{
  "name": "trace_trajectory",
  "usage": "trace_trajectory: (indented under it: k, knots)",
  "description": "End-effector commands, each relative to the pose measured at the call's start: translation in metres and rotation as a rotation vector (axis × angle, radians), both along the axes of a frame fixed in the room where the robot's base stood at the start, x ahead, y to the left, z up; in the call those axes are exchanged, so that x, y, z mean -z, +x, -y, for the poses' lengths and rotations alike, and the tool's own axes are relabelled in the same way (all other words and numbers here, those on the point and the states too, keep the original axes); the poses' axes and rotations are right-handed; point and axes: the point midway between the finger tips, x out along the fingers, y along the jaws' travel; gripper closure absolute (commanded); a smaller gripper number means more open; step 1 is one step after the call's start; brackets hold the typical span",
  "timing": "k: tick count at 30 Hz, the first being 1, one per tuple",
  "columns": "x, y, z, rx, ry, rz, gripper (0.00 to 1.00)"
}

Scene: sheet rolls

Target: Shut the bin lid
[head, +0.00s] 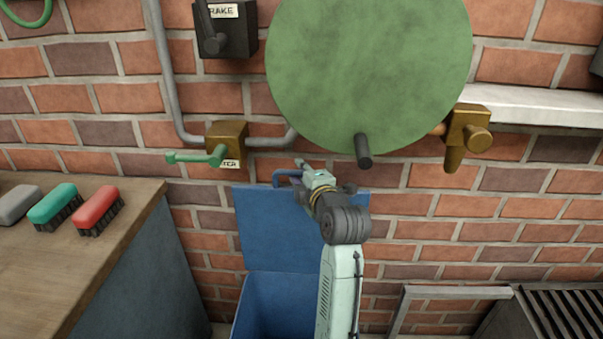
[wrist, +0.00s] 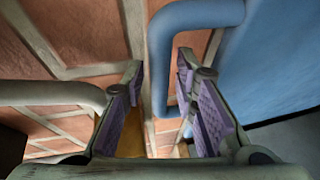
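The blue bin (head: 268,302) stands against the brick wall, partly hidden behind my arm. Its lid (head: 268,230) is open, raised upright against the wall; it also shows at the right of the wrist view (wrist: 275,65). A blue bar handle (head: 284,175) is at the lid's upper edge. My gripper (head: 299,178) is at this handle. In the wrist view the fingers (wrist: 160,78) are open and apart, and the handle (wrist: 162,65) appears in the gap between their tips, closer to the right finger. I cannot tell whether it touches.
A green disc (head: 365,70) with a dark knob hangs just above my gripper. A brass valve with a green lever (head: 215,155) is to the left. A bench (head: 60,260) with several brushes stands at the left. A metal grate (head: 560,315) is at the lower right.

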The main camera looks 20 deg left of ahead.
Motion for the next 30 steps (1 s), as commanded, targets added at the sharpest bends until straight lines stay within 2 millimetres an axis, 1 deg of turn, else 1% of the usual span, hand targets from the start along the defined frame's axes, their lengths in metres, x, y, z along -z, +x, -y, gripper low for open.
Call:
trace_trajectory:
  k: [1, 9, 11, 30]
  knots:
    - [-0.0001, -0.0001, 0.0001, 0.000, 0.000, 0.000, 0.79]
    - [-0.0001, -0.0002, 0.0000, 0.000, 0.000, 0.000, 0.97]
    - [-0.0001, -0.0002, 0.0000, 0.000, 0.000, 0.000, 1.00]
    - [-0.0001, -0.0003, 0.0000, 0.000, 0.001, 0.000, 1.00]
